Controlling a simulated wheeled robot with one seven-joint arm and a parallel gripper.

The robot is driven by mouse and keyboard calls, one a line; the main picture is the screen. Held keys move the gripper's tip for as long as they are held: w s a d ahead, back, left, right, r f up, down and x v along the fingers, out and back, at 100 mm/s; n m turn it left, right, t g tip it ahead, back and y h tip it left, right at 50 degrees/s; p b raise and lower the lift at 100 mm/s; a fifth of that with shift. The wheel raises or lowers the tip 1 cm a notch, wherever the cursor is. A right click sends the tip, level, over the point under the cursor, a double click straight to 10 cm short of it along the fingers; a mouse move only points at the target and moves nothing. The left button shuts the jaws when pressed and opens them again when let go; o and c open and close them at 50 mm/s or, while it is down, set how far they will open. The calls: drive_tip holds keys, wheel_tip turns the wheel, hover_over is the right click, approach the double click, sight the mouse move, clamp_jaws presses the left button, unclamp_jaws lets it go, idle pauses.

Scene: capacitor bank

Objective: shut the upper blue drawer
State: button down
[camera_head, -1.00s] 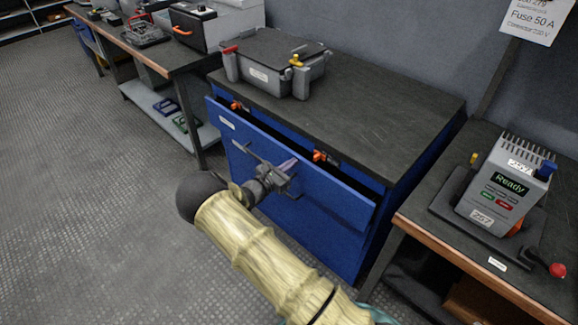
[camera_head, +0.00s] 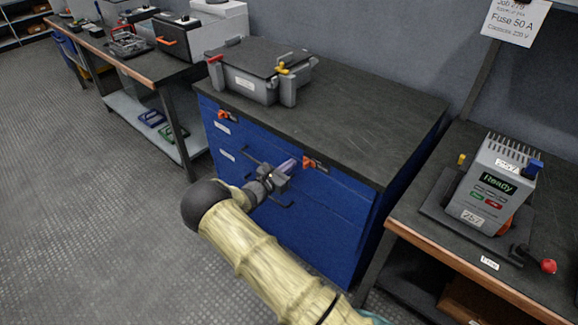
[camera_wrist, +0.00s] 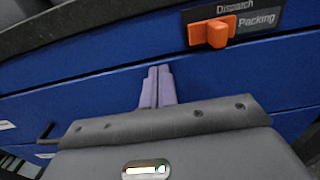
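The upper blue drawer (camera_head: 241,133) is in the top of the blue cabinet and looks flush with the cabinet front in the head view. Its front (camera_wrist: 100,100) fills much of the wrist view. My gripper (camera_head: 290,168) is at the drawer front, just below the right orange latch (camera_head: 309,162). In the wrist view its two pale purple fingers (camera_wrist: 157,88) are together with nothing seen between them, and their tips are against or very near the blue front. I cannot tell whether they touch.
The dark cabinet top (camera_head: 340,115) carries a grey lidded case (camera_head: 250,82). A bench at the right holds a grey device reading Ready (camera_head: 494,188). A bench (camera_head: 115,62) with boxes stands at the left. The floor (camera_head: 80,200) at the left is clear.

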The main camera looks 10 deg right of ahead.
drive_tip(key=shift+w+d+r, duration=0.2)
drive_tip(key=shift+d+r, duration=0.05)
drive_tip(key=shift+s+a+f, duration=0.1)
drive_tip(key=shift+s+a, duration=0.1)
drive_tip(key=shift+a, duration=0.25)
drive_tip(key=p+v, duration=0.2)
drive_tip(key=v, duration=1.1)
drive_tip(key=shift+s+a+f, duration=0.2)
drive_tip(key=shift+s, duration=0.1)
drive_tip(key=shift+d, duration=0.1)
